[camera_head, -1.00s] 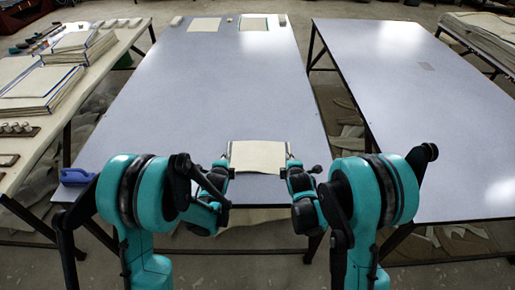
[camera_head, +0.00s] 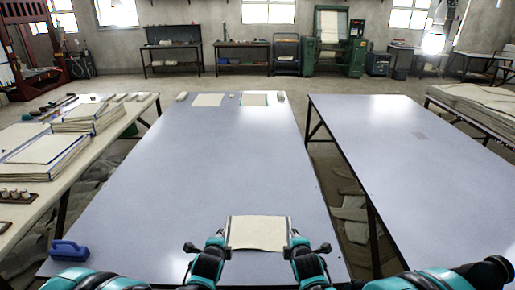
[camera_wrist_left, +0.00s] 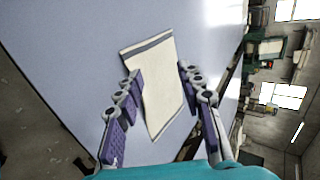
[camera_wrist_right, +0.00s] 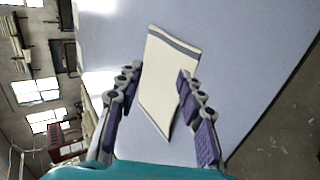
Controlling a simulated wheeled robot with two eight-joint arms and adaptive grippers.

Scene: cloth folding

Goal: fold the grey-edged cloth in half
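The cream cloth (camera_head: 257,233) with grey edges lies near the front end of the middle table, grey strips on its left and right sides. It also shows in the left wrist view (camera_wrist_left: 160,90) and the right wrist view (camera_wrist_right: 165,85). My left gripper (camera_head: 218,241) is at its left side, with fingers spread in the left wrist view (camera_wrist_left: 160,72). My right gripper (camera_head: 298,241) is at its right side, fingers spread in the right wrist view (camera_wrist_right: 160,72). Both look empty; exact fingertip height above the cloth cannot be told.
The middle table (camera_head: 200,160) is mostly clear. Two flat cloths, one plain (camera_head: 207,100) and one dark-edged (camera_head: 254,99), lie at its far end. A blue block-like object (camera_head: 70,250) is at front left.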

